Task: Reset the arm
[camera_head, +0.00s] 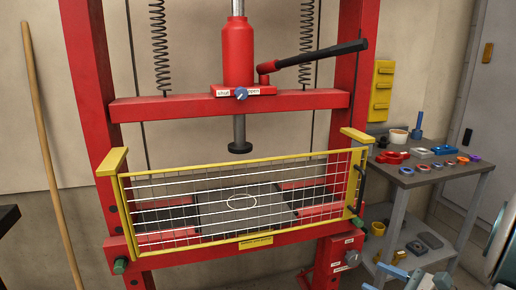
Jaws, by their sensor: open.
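A pale, rounded part of my own arm (503,248) shows at the lower right edge, cut off by the frame. The jack's black lever (322,53) points right and slightly up. A yellow-framed wire guard (240,198) stands across the front of the press bed, in front of a grey plate. The ram's dark foot (240,147) hangs above the bed, apart from the plate.
A grey bench (425,175) at the right holds red and blue parts, several rings and a cup. Its lower shelf holds more small items. Pale blue-grey pieces (402,277) at the bottom right are unclear. A wooden pole (45,130) leans on the left wall.

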